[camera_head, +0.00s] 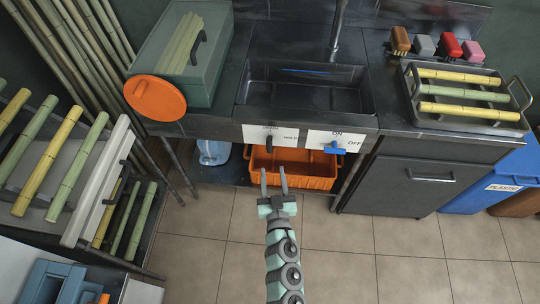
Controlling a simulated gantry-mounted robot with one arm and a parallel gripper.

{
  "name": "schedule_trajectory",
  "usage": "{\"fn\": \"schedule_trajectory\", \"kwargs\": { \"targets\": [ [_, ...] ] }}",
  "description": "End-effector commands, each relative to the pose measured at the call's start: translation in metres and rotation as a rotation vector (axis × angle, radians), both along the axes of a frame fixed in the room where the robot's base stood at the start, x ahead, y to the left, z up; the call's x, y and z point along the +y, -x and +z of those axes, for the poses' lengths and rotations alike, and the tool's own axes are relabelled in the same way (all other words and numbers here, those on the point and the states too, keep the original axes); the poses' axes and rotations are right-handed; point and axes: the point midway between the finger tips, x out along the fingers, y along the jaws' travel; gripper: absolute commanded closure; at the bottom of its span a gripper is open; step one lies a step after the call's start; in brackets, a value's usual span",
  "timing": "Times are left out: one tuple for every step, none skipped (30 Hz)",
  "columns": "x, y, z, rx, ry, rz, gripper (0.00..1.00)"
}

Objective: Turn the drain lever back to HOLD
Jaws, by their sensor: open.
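The drain lever (269,145) is a small dark handle on the left white label plate (255,136) at the sink counter's front. It appears roughly upright in the picture. Small text shows above it, and a word that looks like HOLD stands to its right. My gripper (273,172) is just in front of and below the lever, fingers pointing towards the counter. Its two fingers are apart with nothing between them. I cannot tell whether a fingertip touches the lever.
A blue lever (334,149) sits on the ON/OFF plate (352,141) to the right. An orange crate (310,183) stands under the sink (300,97). A metal rack tray (462,121) holds cane on the right counter. Tiled floor (390,240) is open at the lower right.

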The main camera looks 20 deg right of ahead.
Motion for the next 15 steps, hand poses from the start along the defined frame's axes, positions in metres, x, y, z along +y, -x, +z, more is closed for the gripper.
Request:
{"fn": "schedule_trajectory", "kwargs": {
  "targets": [
    [-0.003, -0.001, -0.002, 0.002, 0.0, -0.006, 0.59],
    [-0.004, -0.002, -0.002, 0.003, -0.001, -0.008, 0.59],
    [-0.005, -0.005, -0.002, 0.003, -0.001, -0.008, 0.59],
    [-0.005, -0.008, -0.002, 0.003, -0.002, -0.008, 0.59],
    [-0.006, -0.011, -0.002, 0.004, -0.001, -0.007, 0.59],
    [-0.007, -0.016, -0.003, 0.004, -0.001, -0.006, 0.59],
    [-0.008, -0.02, -0.003, 0.004, 0.0, -0.006, 0.59],
    [-0.01, -0.025, -0.002, 0.003, -0.001, -0.005, 0.59],
    [-0.012, -0.032, -0.001, 0.001, 0.0, -0.005, 0.59],
    [-0.013, -0.038, -0.001, 0.0, 0.0, -0.005, 0.59],
    [-0.015, -0.043, -0.001, 0.0, 0.001, -0.005, 0.59],
    [-0.017, -0.05, -0.001, 0.0, 0.0, -0.004, 0.59],
    [-0.018, -0.055, -0.001, 0.0, 0.0, -0.004, 0.59],
    [-0.02, -0.06, -0.001, 0.0, 0.001, -0.004, 0.59],
    [-0.022, -0.066, -0.002, 0.001, 0.0, -0.004, 0.59]
  ]
}}
